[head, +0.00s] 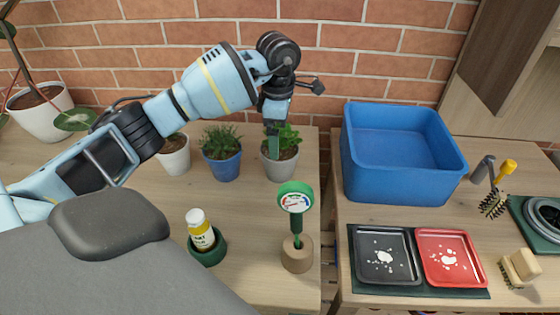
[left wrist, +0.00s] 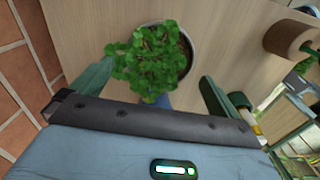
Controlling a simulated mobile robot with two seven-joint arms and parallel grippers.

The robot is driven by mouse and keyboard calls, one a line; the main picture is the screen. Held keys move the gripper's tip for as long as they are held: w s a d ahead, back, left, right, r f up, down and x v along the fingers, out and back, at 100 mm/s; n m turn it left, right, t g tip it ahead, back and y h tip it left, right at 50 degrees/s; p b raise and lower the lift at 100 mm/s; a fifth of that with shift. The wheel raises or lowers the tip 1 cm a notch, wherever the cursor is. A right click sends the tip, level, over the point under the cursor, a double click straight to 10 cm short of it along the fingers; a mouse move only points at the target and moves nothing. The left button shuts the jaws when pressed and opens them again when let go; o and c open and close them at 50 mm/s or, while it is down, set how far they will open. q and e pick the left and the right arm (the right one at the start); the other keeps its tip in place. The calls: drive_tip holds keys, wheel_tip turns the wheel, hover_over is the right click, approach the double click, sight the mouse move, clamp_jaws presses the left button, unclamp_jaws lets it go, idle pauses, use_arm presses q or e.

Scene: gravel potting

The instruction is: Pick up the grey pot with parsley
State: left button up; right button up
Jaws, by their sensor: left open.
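The grey pot (head: 279,170) with leafy green parsley (head: 286,139) stands upright on the left table, near its right edge. My left gripper (head: 272,148) points down over this pot, and its near finger overlaps the parsley in the head view. In the left wrist view the parsley (left wrist: 150,62) lies between the two open fingers of my left gripper (left wrist: 157,74), with the grey pot's rim (left wrist: 189,50) showing beyond. Nothing is held. Whether a finger touches the leaves or pot cannot be told. My right gripper is not in view.
A blue pot (head: 222,167) with a herb and a white pot (head: 174,158) stand close to the left. A gauge (head: 294,203) on a wooden base and a yellow bottle (head: 201,233) stand in front. A blue bin (head: 390,178) is on the right table, across a gap.

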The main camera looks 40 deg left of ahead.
sight(280, 152)
use_arm(q)
drive_tip(key=shift+w+d+f, duration=0.1)
drive_tip(key=shift+f, duration=2.85)
drive_tip(key=c, duration=1)
drive_tip(key=shift+c, duration=0.4)
drive_tip(key=shift+r, duration=0.1)
wheel_tip(280, 152, up, 10)
drive_tip(key=shift+d, duration=0.1)
